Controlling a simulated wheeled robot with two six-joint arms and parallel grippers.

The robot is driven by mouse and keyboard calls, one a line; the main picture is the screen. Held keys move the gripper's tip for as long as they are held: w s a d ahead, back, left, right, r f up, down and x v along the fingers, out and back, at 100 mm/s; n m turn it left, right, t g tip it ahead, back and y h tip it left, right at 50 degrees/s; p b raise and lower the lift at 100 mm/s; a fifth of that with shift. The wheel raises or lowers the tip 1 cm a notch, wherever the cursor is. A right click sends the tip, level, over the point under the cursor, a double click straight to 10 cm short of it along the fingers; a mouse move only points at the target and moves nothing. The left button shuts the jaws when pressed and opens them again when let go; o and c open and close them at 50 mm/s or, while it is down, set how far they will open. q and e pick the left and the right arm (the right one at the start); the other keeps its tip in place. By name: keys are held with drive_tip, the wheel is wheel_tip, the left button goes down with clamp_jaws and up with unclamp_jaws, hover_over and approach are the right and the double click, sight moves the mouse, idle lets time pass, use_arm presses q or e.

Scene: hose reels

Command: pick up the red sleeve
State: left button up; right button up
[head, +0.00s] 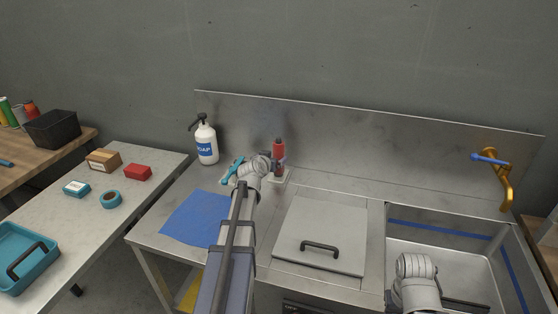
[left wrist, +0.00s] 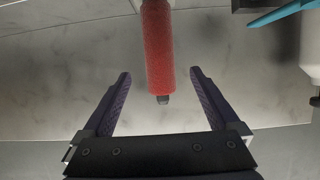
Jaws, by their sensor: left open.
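The red sleeve (head: 279,156) stands upright on a small pale base at the back of the steel counter, near the backsplash. It also shows in the left wrist view (left wrist: 158,50), with a short dark tip at one end. My left gripper (left wrist: 160,76) is open, one finger on each side of the sleeve in that view, with visible gaps to both. In the head view my left gripper (head: 274,161) is at the sleeve, partly hidden by my wrist. Only part of my right arm shows, over the sink; its gripper is not visible.
A blue mat (head: 195,219) lies in front. A grey lid with a black handle (head: 320,247) and the sink (head: 440,245) are to the right.

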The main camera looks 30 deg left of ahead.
sight(277, 153)
use_arm(q)
drive_tip(key=shift+b+x, duration=0.35)
drive_tip(key=shift+x, duration=0.75)
drive_tip(key=shift+b+x, duration=0.85)
drive_tip(key=shift+x, duration=1.9)
drive_tip(key=shift+r, duration=0.2)
drive_tip(key=shift+c, duration=0.6)
drive_tip(key=c, duration=1.3)
drive_tip(key=shift+c, duration=0.2)
drive_tip(key=shift+r, duration=0.2)
wheel_tip(277, 153, up, 18)
drive_tip(key=p, duration=1.8)
drive_tip(key=shift+f, duration=0.15)
